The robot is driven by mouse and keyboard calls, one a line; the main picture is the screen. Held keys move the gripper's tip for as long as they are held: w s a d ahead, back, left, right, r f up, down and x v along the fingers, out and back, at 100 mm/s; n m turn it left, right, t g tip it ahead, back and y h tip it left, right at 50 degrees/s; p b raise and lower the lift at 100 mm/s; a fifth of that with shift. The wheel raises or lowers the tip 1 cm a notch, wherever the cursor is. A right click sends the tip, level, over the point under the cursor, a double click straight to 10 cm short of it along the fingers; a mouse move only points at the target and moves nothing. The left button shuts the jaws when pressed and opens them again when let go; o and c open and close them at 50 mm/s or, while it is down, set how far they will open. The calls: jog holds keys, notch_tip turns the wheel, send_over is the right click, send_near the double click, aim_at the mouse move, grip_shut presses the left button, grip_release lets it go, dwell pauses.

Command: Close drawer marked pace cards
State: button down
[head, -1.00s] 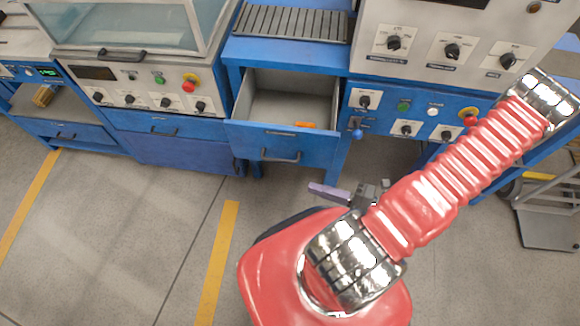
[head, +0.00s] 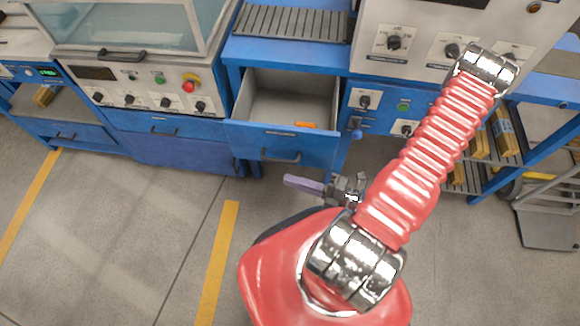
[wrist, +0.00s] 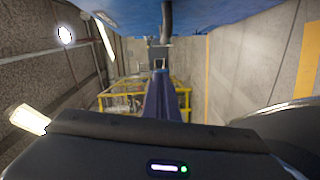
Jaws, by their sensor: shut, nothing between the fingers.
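The blue drawer (head: 283,148) in the middle of the bench stands pulled open, with a dark bar handle (head: 281,156) on its front. A small label shows above the handle, but it is too small to read. A small orange item (head: 305,125) lies inside, near the front. My gripper (head: 288,180) is shut and empty, in front of and below the drawer front, apart from it in the picture. In the wrist view my shut gripper (wrist: 160,68) points away from the camera, and the drawer cannot be made out there.
A closed drawer (head: 165,130) sits under the glass-fronted machine at left. Shelves with wooden pieces (head: 504,132) stand at right. The floor before the drawer is clear.

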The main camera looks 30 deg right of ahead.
aim_at(293, 144)
jog(key=shift+w+d+f, duration=0.1)
jog(key=shift+w+f, duration=0.05)
jog(key=shift+w, duration=0.7)
jog(key=shift+w+d+f, duration=0.1)
jog(key=shift+w+f, duration=0.05)
jog(key=shift+w, duration=0.7)
jog(key=shift+w+d+f, duration=0.1)
jog(key=shift+w+f, duration=0.05)
jog(key=shift+w, duration=0.7)
jog(key=w+d, duration=0.1)
jog(key=w, duration=0.1)
jog(key=w+d, duration=0.2)
jog(key=w, duration=0.1)
jog(key=w+d, duration=0.2)
jog(key=shift+w+d, duration=0.2)
jog(key=shift+s+a, duration=0.1)
